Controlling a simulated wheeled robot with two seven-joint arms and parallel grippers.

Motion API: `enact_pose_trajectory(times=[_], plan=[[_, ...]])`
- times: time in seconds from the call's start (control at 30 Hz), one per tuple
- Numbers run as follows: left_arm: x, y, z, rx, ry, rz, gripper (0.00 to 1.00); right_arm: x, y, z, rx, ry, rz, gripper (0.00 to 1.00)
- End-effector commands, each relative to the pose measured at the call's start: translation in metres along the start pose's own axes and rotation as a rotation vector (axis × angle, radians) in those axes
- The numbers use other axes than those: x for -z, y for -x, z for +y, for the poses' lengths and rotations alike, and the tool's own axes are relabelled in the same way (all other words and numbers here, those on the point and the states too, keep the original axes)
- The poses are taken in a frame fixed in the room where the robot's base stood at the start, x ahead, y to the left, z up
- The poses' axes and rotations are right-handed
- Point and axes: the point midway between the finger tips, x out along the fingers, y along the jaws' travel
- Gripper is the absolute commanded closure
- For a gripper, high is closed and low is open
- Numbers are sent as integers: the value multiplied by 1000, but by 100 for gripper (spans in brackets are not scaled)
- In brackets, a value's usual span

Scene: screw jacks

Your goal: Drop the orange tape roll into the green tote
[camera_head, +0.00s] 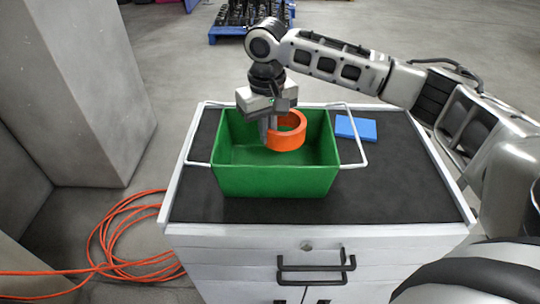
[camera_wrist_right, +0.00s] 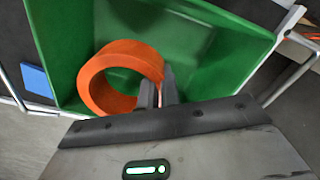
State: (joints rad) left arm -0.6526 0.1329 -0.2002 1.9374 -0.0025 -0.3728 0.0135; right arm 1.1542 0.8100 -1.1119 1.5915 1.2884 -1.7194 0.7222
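The orange tape roll (camera_head: 287,138) hangs from my right gripper (camera_head: 270,132), over the open top of the green tote (camera_head: 277,181). The right gripper is shut on the roll's wall, with one finger inside the ring and one outside. In the right wrist view the tape roll (camera_wrist_right: 92,88) sits at the fingertips (camera_wrist_right: 158,92), with the green tote (camera_wrist_right: 222,40) around and behind it. The roll appears apart from the tote floor; its exact height is hard to tell. My left gripper is not in view.
The tote stands on the dark top of a white cabinet (camera_head: 400,185) with white side rails. A blue flat block (camera_head: 356,128) lies right of the tote. An orange cable (camera_head: 125,240) lies coiled on the floor at left. A grey pillar (camera_head: 88,90) stands behind it.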

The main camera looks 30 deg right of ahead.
Motion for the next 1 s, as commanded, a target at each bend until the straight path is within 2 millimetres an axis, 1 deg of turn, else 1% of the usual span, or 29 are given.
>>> enact_pose_trajectory(times=[0.2, 0.27, 0.3, 0.57, 0.67, 0.77, 0.83, 1.0], plan=[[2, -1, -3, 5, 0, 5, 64, 0, 0, 0, 0, -1, 0, 100], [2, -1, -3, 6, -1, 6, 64, 0, 0, 0, 0, -1, 0, 82], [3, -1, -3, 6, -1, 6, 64, 0, 0, 0, 0, -1, 0, 70], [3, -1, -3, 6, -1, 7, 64, 0, 0, 0, 0, 0, 0, 70], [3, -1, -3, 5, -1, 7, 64, 0, 4, 0, 0, 0, 1, 70], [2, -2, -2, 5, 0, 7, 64, 1, 15, 0, 2, 0, 3, 70], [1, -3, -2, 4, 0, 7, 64, 1, 27, -1, 2, 0, 4, 70], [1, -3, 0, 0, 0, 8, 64, 1, 69, -1, 2, 0, 5, 70]])
